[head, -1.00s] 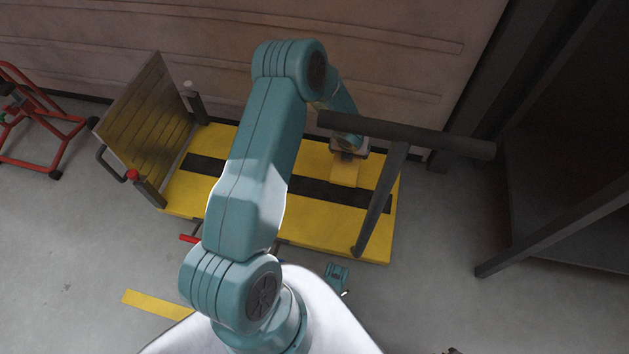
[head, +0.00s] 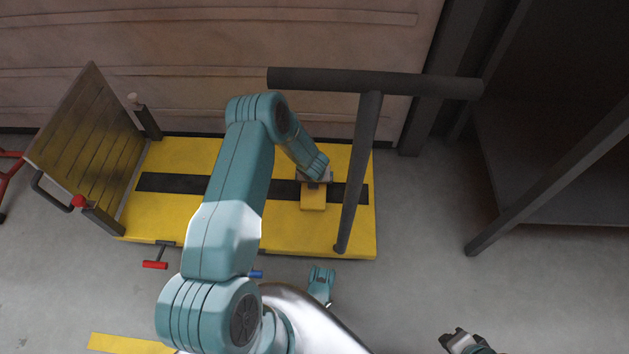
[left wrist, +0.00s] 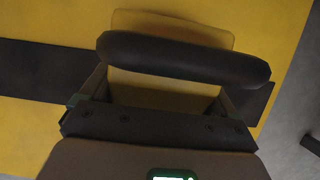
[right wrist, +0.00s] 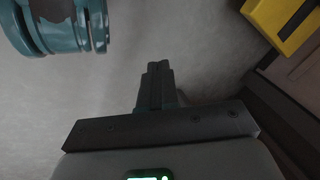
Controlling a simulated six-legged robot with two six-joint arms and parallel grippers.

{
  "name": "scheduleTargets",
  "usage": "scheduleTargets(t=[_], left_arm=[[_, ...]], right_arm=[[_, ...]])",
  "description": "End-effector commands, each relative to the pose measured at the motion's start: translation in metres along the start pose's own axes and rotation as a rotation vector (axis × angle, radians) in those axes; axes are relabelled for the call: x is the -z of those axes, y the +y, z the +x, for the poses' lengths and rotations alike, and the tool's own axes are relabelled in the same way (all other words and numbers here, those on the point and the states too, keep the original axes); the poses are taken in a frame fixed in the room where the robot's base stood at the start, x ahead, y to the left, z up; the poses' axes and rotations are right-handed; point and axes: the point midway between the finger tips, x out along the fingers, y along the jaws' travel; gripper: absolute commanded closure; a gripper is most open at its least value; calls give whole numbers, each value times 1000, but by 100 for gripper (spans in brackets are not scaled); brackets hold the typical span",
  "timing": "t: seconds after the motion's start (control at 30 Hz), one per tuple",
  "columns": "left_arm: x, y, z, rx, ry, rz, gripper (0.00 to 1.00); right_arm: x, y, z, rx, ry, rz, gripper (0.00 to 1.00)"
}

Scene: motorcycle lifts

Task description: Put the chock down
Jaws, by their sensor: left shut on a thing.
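The yellow chock (head: 313,198) is in my left gripper (head: 315,179), over the right part of the yellow lift deck (head: 280,236). It overlaps the deck's black strip. In the left wrist view the chock's yellow body (left wrist: 160,90) shows behind its thick dark handle (left wrist: 183,60), with my left gripper (left wrist: 165,88) shut on it. Whether the chock touches the deck cannot be told. My right gripper (head: 466,342) is at the lower right of the head view, away from the chock. In the right wrist view its fingers (right wrist: 156,85) are together and empty.
A dark T-shaped post (head: 366,150) stands just right of the chock. A tilted ramp plate (head: 85,130) is at the deck's left end. A red-ended pedal (head: 155,265) sticks out in front. A dark frame (head: 550,190) stands at right. Floor between is clear.

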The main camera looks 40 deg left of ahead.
Motion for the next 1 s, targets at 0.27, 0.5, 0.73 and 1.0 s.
scheduleTargets(t=[0.27,0.5,0.73,1.0], left_arm=[[-1,0,1,0,-4,-1,65],[0,0,3,0,-2,-1,0],[-2,0,-8,0,-1,1,0],[-3,0,-70,1,-2,2,0]], right_arm=[[1,0,0,0,2,-1,100],[0,0,0,0,2,-1,100],[0,-2,-4,0,-3,0,100],[-12,-10,-30,-2,-58,12,100]])
